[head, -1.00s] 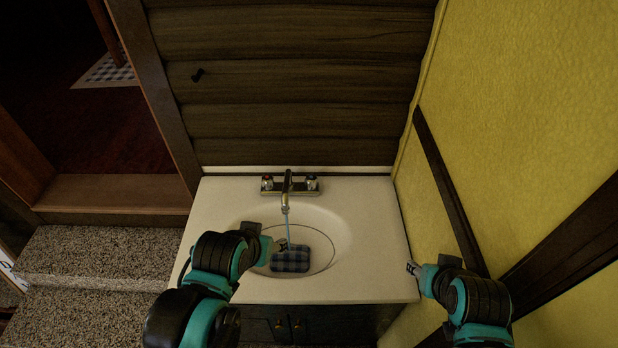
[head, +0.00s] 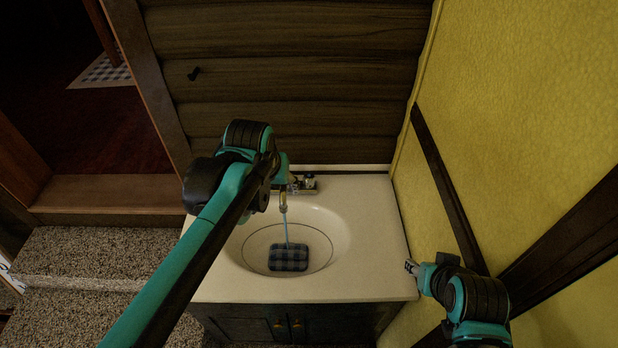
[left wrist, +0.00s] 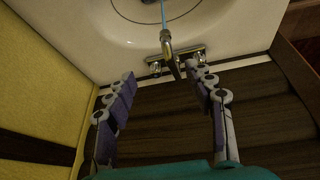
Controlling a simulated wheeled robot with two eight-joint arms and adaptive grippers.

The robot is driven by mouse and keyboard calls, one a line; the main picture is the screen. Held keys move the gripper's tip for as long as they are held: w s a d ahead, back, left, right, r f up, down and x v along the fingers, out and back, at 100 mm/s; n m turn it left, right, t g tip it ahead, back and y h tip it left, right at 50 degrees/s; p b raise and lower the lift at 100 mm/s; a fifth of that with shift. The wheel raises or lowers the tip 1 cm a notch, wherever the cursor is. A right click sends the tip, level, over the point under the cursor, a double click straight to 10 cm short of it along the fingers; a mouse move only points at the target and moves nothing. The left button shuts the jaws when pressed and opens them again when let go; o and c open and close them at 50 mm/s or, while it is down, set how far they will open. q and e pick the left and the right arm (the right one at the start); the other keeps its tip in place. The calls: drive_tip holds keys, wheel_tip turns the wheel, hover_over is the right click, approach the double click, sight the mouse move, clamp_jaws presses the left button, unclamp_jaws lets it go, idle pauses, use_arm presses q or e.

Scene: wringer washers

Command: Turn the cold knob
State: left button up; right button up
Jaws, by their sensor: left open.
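The chrome faucet (head: 283,200) stands at the back of the sink with a thin blue stream running from its spout. Its right knob (head: 310,183) shows in the head view; the left one is hidden behind my left arm. The faucet (left wrist: 170,55) also shows in the left wrist view, turned around, with the right knob (left wrist: 154,68) at the picture's left. My left gripper (left wrist: 160,74) is open and empty, its fingers spread toward the faucet, that knob between them in the picture. Contact cannot be told. My right gripper (head: 410,268) is beside the counter's right edge; its jaws are too small to judge.
A dark checked sponge-like block (head: 288,257) lies in the sink basin (head: 325,225). The white counter (head: 375,230) is otherwise clear. A yellow wall (head: 530,120) is close on the right and a dark plank wall (head: 290,80) is behind. Carpeted steps (head: 90,255) are at left.

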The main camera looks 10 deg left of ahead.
use_arm(q)
drive_tip(key=w+f+n+g, duration=0.1)
drive_tip(key=w+g, duration=0.1)
drive_tip(key=w, duration=0.7)
drive_tip(key=n+g, duration=0.2)
drive_tip(key=g, duration=0.1)
hover_over(309, 175)
wheel_tip(309, 175, down, 13)
drive_tip(key=shift+r+b, duration=0.1)
drive_tip(key=shift+b, duration=0.35)
wheel_tip(309, 175, down, 8)
drive_tip(key=b, duration=0.2)
drive_tip(key=shift+b, duration=0.35)
drive_tip(key=c, duration=1.2)
